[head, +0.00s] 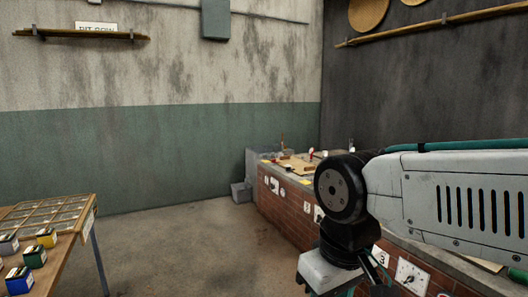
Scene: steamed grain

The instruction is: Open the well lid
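A long brick-fronted counter (297,208) runs along the dark right wall. On its far end lie a flat tan wooden board (299,165) and several small items, too small to make out. I cannot tell which of these, if any, is the well lid. My arm comes in from the right across the near part of the counter and hides much of its top. The arm bends down at a dark round joint to a white wrist part at the bottom edge. My gripper's fingertips are below the frame, so their state does not show.
A table with a wooden grid tray (48,212) stands at the left, with several small coloured boxes (34,256) in front of the tray. A grey bin (241,192) sits on the floor by the counter's far end. The concrete floor (180,245) between is clear.

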